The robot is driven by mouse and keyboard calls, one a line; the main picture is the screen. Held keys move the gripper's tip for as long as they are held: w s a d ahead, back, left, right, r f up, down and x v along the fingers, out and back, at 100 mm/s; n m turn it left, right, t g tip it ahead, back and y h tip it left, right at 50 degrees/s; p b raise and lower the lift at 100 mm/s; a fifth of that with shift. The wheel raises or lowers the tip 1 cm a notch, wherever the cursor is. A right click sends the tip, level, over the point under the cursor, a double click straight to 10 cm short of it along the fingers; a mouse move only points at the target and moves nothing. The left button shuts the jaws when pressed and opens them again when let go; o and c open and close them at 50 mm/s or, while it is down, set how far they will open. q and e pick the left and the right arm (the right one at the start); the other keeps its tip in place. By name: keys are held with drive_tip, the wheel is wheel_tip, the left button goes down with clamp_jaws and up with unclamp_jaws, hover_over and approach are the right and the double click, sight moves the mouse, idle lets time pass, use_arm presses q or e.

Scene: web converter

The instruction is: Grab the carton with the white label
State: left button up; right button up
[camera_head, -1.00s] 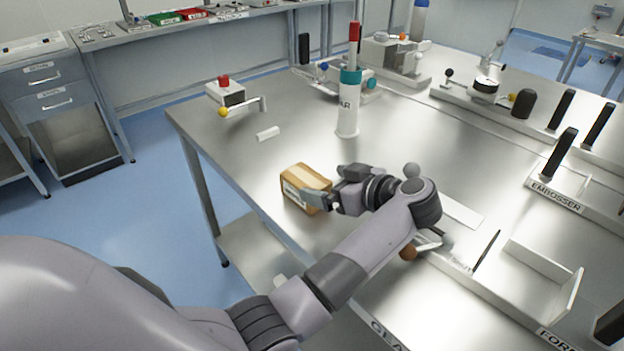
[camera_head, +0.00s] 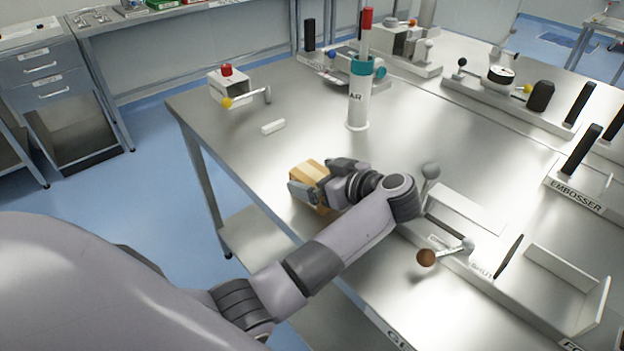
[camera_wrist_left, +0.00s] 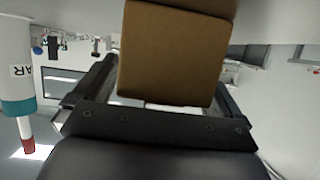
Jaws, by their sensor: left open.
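The brown carton (camera_head: 307,171) stands on the metal table near its left edge. In the left wrist view the carton (camera_wrist_left: 175,55) fills the space between the spread fingers, showing a plain brown face. I cannot tell whether the fingers touch it. My right gripper is out of view.
A white cylinder with a teal collar and red top (camera_head: 359,95) stands behind the carton. A red-button box with a yellow-knobbed lever (camera_head: 229,88) is at the back left. A brown-knobbed lever (camera_head: 427,257) is near my forearm. The table behind the carton is mostly clear.

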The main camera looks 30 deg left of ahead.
use_arm(q)
drive_tip(key=c, duration=1.1)
